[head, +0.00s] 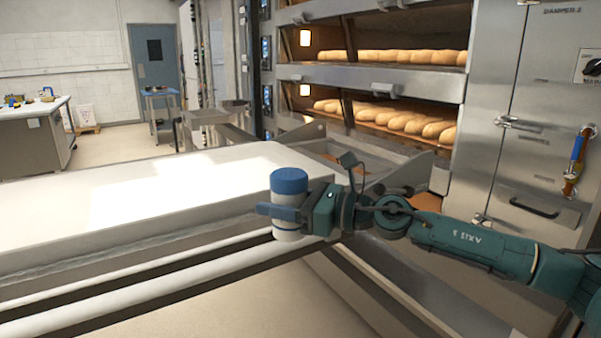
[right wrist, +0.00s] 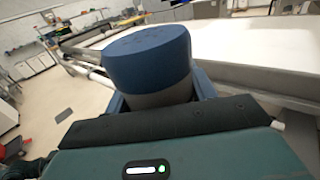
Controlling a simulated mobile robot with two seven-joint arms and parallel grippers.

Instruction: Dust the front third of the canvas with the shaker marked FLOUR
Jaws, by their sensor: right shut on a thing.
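My right gripper (head: 295,210) is shut on a shaker (head: 289,178) with a blue cap and a white body. The shaker stands upright in the jaws, at the front right edge of the canvas. Its blue cap also shows in the right wrist view (right wrist: 148,55), between the jaws. No marking on the shaker can be read in either view. The pale canvas (head: 120,205) stretches to the left of the gripper, with a bright patch of light on it. I cannot make out flour on it. My left gripper does not show.
Deck ovens (head: 370,75) with loaves on two decks stand behind the canvas. A steel cabinet (head: 540,120) is at the right. Rails (head: 130,282) run along the canvas's near side. A workbench (head: 35,135) stands far left, with open floor beside it.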

